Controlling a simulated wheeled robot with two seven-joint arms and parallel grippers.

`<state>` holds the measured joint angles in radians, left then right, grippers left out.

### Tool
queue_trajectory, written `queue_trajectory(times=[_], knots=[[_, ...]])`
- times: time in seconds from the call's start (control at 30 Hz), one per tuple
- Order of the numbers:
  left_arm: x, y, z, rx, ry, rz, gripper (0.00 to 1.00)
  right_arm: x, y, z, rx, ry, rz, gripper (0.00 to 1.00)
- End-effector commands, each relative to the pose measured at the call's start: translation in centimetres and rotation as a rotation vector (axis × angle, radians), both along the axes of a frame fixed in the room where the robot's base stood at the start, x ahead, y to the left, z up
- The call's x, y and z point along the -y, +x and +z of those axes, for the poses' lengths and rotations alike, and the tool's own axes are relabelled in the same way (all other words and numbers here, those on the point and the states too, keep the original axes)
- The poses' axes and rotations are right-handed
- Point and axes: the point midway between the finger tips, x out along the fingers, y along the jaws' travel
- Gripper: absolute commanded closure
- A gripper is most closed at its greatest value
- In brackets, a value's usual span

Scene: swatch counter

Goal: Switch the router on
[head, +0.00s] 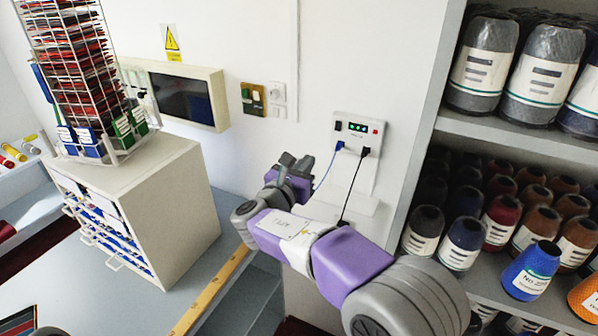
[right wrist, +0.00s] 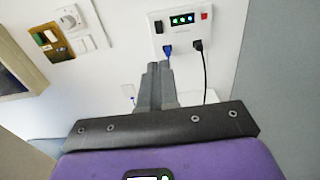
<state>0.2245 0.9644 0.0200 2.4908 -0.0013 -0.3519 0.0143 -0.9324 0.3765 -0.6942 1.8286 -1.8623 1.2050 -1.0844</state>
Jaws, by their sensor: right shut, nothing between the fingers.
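The router (head: 345,122) is a white box on the wall, also seen in the right wrist view (right wrist: 180,43). It has a black rocker switch (right wrist: 158,27) at its left, a small dark display (right wrist: 182,19) with lit green and blue marks, and a red button (right wrist: 205,15) at its right. A blue cable and a black cable are plugged in below. My right gripper (head: 297,160) is shut and empty, left of and below the router, apart from it. Its fingertips (right wrist: 157,66) point toward the wall below the switch. My left gripper is not in view.
A wall panel with a dark screen (head: 182,98) and switch plates (head: 253,99) are left of the router. A white drawer cabinet (head: 172,200) with a swatch rack (head: 85,75) stands left. Shelves of thread cones (head: 485,60) rise close on the right.

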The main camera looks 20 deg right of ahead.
Motion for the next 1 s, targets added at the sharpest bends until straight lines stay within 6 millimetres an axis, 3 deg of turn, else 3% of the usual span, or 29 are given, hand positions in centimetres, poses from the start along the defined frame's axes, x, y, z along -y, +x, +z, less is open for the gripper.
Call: queue_trajectory(times=[0.2, 0.4, 1.0], knots=[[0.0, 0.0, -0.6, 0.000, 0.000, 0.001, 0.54, -3.9, -3.5, 0.7, 0.004, 0.003, 0.005, 1.00], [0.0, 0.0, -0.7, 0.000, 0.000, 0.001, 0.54, -6.1, -5.5, 1.1, 0.002, 0.002, 0.001, 1.00], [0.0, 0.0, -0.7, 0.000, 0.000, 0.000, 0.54, -6.9, -6.2, 1.3, 0.001, 0.001, -0.001, 1.00]])
